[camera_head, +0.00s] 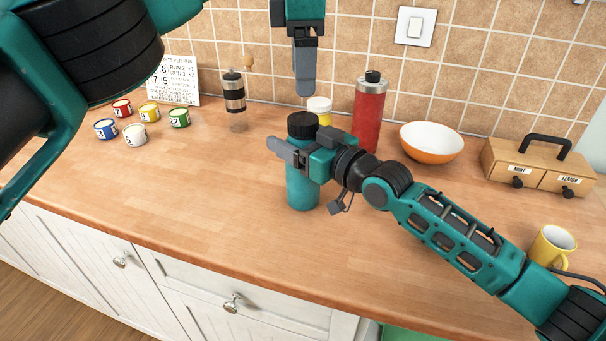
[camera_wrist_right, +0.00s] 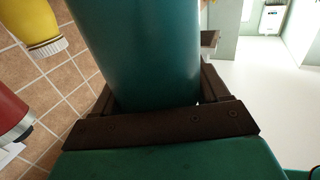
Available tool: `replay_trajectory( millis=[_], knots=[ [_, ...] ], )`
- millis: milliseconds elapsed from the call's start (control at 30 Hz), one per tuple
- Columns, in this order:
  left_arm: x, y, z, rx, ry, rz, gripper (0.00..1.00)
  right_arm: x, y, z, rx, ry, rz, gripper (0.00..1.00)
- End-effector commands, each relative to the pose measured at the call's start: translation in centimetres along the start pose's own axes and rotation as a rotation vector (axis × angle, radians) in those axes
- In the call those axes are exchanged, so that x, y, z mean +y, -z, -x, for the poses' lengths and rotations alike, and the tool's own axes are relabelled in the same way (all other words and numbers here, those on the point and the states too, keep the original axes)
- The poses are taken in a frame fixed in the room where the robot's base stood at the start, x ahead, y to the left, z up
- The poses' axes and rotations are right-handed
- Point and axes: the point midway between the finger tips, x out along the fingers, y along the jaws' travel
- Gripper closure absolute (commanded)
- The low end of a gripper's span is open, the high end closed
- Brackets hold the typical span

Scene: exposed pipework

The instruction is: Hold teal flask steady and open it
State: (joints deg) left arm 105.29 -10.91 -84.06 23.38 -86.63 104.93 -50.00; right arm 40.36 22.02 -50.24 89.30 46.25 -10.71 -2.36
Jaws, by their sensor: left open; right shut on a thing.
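The teal flask (camera_head: 303,190) stands upright on the wooden counter, with its black ribbed cap (camera_head: 302,124) on top. My right gripper (camera_head: 284,155) is shut around the upper part of its body, just below the cap. The flask's teal body (camera_wrist_right: 140,50) also fills the middle of the right wrist view between the fingers. My left gripper (camera_head: 304,82) points down above the cap, apart from it. Its fingers line up in the head view, so the gap between them is hidden.
Behind the flask stand a red flask (camera_head: 369,112) and a yellow white-capped container (camera_head: 320,110). To the right are an orange bowl (camera_head: 432,143), a wooden drawer box (camera_head: 538,165) and a yellow mug (camera_head: 551,247). A grinder (camera_head: 234,98) and several small tins (camera_head: 136,135) stand left. The front-left counter is clear.

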Motion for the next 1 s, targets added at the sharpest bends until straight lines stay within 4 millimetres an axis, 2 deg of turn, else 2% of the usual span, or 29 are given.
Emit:
replay_trajectory(
  millis=[67,533,667,767,1000],
  knots=[
    [0.00,0.00,0.00,0.000,0.000,0.000,0.19,0.00,-0.03,0.02,-0.001,0.000,0.000,0.42],
    [0.00,0.00,0.00,0.000,0.000,-0.002,0.19,0.00,-0.05,0.02,-0.001,0.000,0.000,0.87],
    [0.00,0.00,0.00,0.000,0.000,-0.051,0.19,0.01,-0.06,0.02,-0.001,0.000,0.000,0.99],
    [0.00,0.00,0.00,0.000,0.000,-0.158,0.19,0.01,-0.06,0.02,-0.001,0.000,0.000,1.00],
    [0.00,0.00,0.01,0.000,-0.001,-0.592,0.19,0.01,-0.07,0.02,-0.002,0.000,0.000,1.00]
  ],
)
